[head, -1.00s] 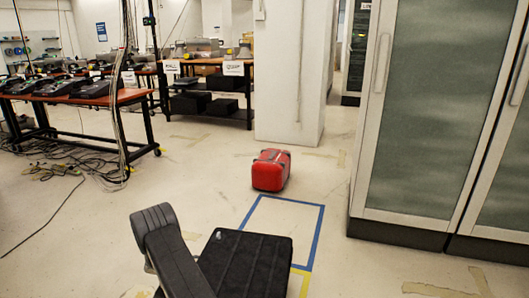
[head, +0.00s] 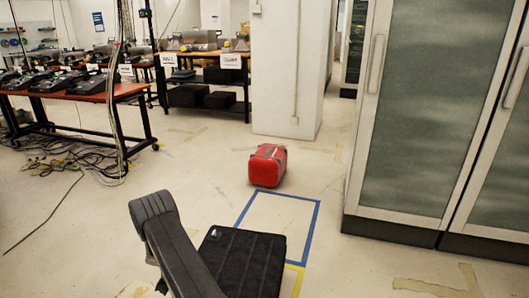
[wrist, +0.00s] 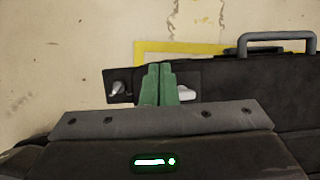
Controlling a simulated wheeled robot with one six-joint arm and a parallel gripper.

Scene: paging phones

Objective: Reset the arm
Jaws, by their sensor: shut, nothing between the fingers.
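My gripper (wrist: 159,84) shows in the wrist view as two green fingers side by side. They are shut with nothing between them. The fingers are over a dark surface, with pale floor and yellow tape beyond. In the head view my folded dark arm shows at the bottom, left of the black top of my base. The gripper itself is not visible there.
A red case (head: 267,165) stands on the floor ahead, behind a blue taped outline (head: 316,222). Tall glass-door cabinets (head: 412,110) stand at right and a white pillar (head: 288,70) behind. Tables with phones (head: 90,84) and loose cables (head: 75,158) are at left.

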